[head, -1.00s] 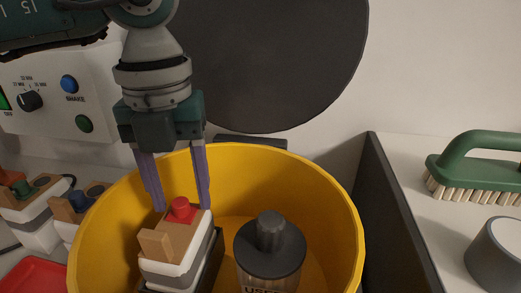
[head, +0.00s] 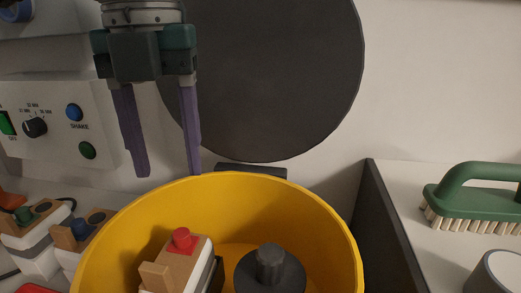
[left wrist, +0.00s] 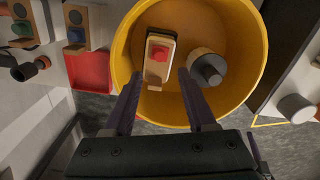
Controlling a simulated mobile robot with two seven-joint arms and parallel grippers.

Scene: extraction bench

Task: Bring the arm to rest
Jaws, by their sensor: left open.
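My left gripper (head: 167,172) hangs above the back left rim of a yellow bin (head: 345,222) in the head view. Its two purple fingers are apart with nothing between them. In the left wrist view the fingers of the left gripper (left wrist: 162,90) also stand open. Inside the bin (left wrist: 258,38) sits a white and wooden block with a red knob (head: 182,240), apart from the fingers. Beside it in the bin is a dark-topped cylinder (head: 270,268). My right gripper does not show.
A white control box (head: 55,105) and wooden-topped pieces (head: 35,230) stand left of the bin. A dark partition (head: 385,225) stands to its right, then a green brush (head: 475,195) and a grey round object (head: 495,272). A large dark disc (head: 270,80) is behind.

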